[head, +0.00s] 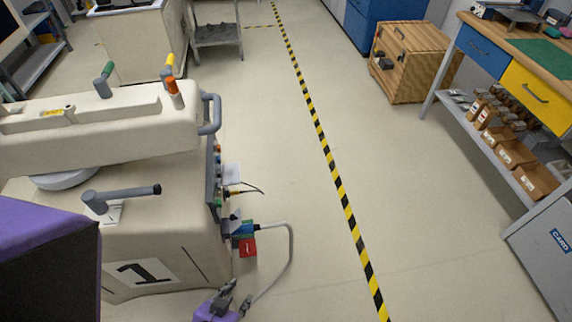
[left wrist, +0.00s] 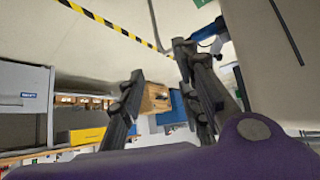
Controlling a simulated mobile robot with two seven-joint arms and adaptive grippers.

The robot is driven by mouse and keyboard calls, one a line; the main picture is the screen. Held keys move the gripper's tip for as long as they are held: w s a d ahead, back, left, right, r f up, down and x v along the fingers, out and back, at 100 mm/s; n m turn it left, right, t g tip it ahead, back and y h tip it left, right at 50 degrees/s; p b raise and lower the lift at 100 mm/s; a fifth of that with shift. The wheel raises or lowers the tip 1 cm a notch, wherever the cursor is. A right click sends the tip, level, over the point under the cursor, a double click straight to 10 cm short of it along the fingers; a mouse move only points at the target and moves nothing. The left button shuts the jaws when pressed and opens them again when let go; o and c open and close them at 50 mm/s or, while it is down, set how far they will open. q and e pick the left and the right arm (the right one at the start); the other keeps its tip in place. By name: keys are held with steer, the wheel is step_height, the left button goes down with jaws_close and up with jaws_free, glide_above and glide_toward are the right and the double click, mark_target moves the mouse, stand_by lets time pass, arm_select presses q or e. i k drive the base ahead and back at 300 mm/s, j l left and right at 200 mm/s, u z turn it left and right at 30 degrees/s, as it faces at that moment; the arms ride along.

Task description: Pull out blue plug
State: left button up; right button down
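The blue plug (head: 243,229) sits at the side panel of the beige cart marked 1, and a grey cable loops from it down to the right. A red tag (head: 248,248) is just below it. My left gripper (head: 235,296) is lower, near the floor end of the cable loop, apart from the plug. In the left wrist view its two dark fingers (left wrist: 160,62) stand apart with nothing between them. A blue piece (left wrist: 213,28), apparently the plug, shows beyond the right finger. My right gripper is not in view.
The cart (head: 165,235) has a grey handle (head: 125,194) and several other connectors on its panel. A black and yellow floor stripe (head: 335,175) runs to its right, with clear floor around. A wooden crate (head: 400,75) and workbench stand further right.

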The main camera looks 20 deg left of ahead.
mark_target(249, 228)
steer(key=i, duration=3.85)
steer(key=u, duration=4.55)
